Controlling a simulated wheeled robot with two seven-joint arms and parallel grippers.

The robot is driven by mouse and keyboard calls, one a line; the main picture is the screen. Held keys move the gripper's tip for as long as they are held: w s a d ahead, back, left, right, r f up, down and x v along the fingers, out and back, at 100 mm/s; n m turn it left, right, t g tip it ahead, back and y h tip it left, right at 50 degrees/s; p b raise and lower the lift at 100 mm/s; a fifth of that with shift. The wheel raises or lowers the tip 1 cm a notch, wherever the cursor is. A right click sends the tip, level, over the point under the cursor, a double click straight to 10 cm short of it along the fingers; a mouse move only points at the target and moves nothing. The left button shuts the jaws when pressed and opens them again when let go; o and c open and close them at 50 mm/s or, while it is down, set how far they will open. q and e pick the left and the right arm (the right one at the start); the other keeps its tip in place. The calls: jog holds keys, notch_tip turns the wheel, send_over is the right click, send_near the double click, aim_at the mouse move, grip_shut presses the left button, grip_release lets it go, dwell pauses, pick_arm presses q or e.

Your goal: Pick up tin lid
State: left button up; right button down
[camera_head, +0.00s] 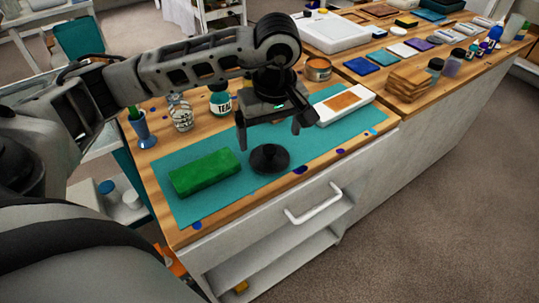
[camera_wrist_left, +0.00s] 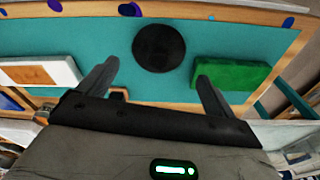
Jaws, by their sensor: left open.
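The tin lid (camera_head: 270,158) is a round black disc with a small raised knob, lying on the teal mat (camera_head: 205,208). It also shows as a dark circle in the left wrist view (camera_wrist_left: 158,48). My left gripper (camera_head: 268,140) is open and empty above the mat, its two fingers spread apart. In the left wrist view the lid lies beyond and between the fingertips (camera_wrist_left: 158,72), apart from them. My right gripper does not show.
A green block (camera_head: 205,174) lies on the mat left of the lid. A white tray with an orange-brown panel (camera_head: 345,103) stands at the right. A teal-labelled jar (camera_head: 220,103), a glass jar (camera_head: 181,115) and an open tin (camera_head: 318,69) stand behind.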

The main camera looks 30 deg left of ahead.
aim_at(270, 148)
pick_arm(q)
jog(key=shift+w+a+f+p, duration=0.15)
jog(key=shift+f+p, duration=0.05)
jog(key=shift+f, duration=0.85)
jog(key=shift+w+a+f+p, duration=0.1)
jog(key=shift+f+p, duration=0.1)
jog(key=shift+f, duration=0.85)
jog(key=shift+w+a+f+p, duration=0.15)
jog(key=shift+f+p, duration=0.05)
jog(key=shift+f, duration=0.85)
jog(key=c, duration=0.7)
